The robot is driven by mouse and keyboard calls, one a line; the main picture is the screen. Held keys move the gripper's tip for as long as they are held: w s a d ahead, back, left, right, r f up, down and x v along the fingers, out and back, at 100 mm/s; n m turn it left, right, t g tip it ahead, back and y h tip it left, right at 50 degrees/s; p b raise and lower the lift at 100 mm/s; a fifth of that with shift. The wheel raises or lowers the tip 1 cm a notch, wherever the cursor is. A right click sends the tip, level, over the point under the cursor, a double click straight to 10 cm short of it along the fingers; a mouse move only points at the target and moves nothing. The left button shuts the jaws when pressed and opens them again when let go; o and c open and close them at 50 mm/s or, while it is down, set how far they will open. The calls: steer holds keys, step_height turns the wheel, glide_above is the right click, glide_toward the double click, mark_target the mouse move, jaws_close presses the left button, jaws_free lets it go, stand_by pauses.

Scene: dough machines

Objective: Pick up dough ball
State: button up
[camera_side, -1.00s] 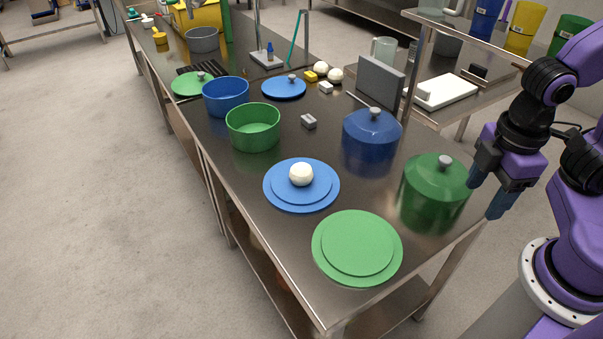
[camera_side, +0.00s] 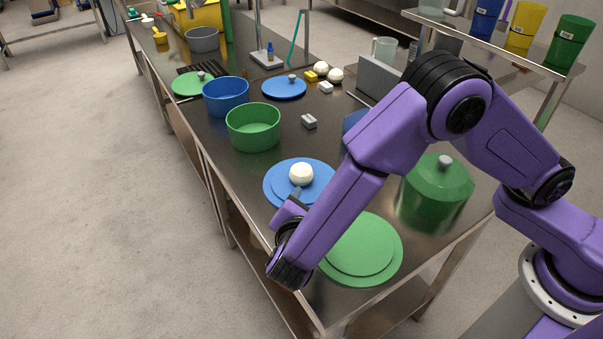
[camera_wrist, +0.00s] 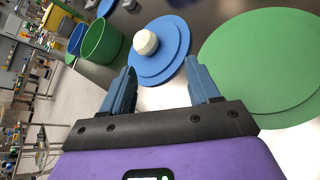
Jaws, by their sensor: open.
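The white dough ball (camera_side: 301,174) sits on a blue round plate (camera_side: 272,187) near the front of the steel table. My gripper (camera_side: 297,196) is low beside the near edge of that plate, mostly hidden behind my arm in the side view. In the wrist view, the two blue fingers of my gripper (camera_wrist: 160,85) are apart with nothing between them. The dough ball (camera_wrist: 145,42) shows ahead of the fingers, slightly left of the middle of the gap, on the blue plate (camera_wrist: 176,62).
A green round plate (camera_side: 385,262) lies beside the blue one. A green lidded pot (camera_side: 437,195) stands to the right, and open green (camera_side: 253,130) and blue (camera_side: 226,98) pots stand behind. A small grey block (camera_side: 309,121) lies on bare steel.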

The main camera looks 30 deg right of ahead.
steer(key=a+f+n+t, duration=0.1)
steer(key=a+f, duration=0.1)
steer(key=a, duration=0.1)
glide_toward(302, 176)
steer(key=x, duration=0.4)
steer(key=shift+s+f, duration=0.1)
steer(key=shift+f, duration=0.35)
steer(key=shift+t, duration=0.3)
steer(key=shift+r+x, duration=0.15)
steer(key=shift+x, duration=1.2)
steer(key=shift+r+x, duration=0.1)
steer(key=shift+x, duration=1.2)
steer(key=shift+d, duration=0.1)
steer(key=c, duration=0.8)
